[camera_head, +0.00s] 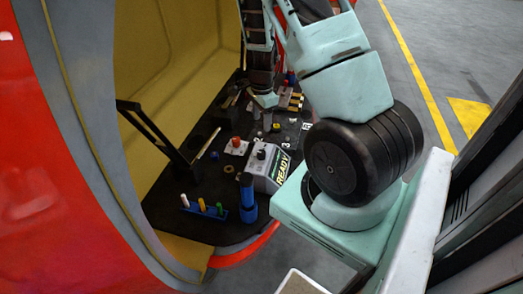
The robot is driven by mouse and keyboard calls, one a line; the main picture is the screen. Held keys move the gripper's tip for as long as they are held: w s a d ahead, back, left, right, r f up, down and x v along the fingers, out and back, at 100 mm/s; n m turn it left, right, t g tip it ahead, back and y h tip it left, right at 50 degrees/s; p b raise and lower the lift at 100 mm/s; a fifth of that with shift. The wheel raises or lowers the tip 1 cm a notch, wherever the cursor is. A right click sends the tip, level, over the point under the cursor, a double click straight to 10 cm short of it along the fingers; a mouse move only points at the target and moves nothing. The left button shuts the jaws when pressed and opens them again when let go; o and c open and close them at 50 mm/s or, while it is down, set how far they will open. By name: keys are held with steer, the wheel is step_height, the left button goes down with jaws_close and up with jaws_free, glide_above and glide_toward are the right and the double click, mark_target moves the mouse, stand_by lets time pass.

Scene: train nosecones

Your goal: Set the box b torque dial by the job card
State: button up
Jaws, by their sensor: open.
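A grey box (264,168) with a dark dial on top and a lit panel reading READY stands on the dark worktop inside the red nosecone. I cannot read a letter on it, so I cannot tell whether it is box b. Its dark dial (262,154) is too small to read. No job card is legible in this view. My gripper (265,100) hangs over the far part of the worktop, beyond the grey box and apart from it. Its fingers are small and partly merged with the dark background. Nothing is visibly held.
A red-topped part (236,142) on a white plate sits left of the box. A black bar (160,133) slants at left. Several small parts lie at the far right.

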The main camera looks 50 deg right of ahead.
mark_target(261, 152)
step_height(261, 152, down, 15)
steer(key=shift+r+p, duration=0.15)
steer(key=shift+p, duration=0.35)
steer(key=c, duration=1)
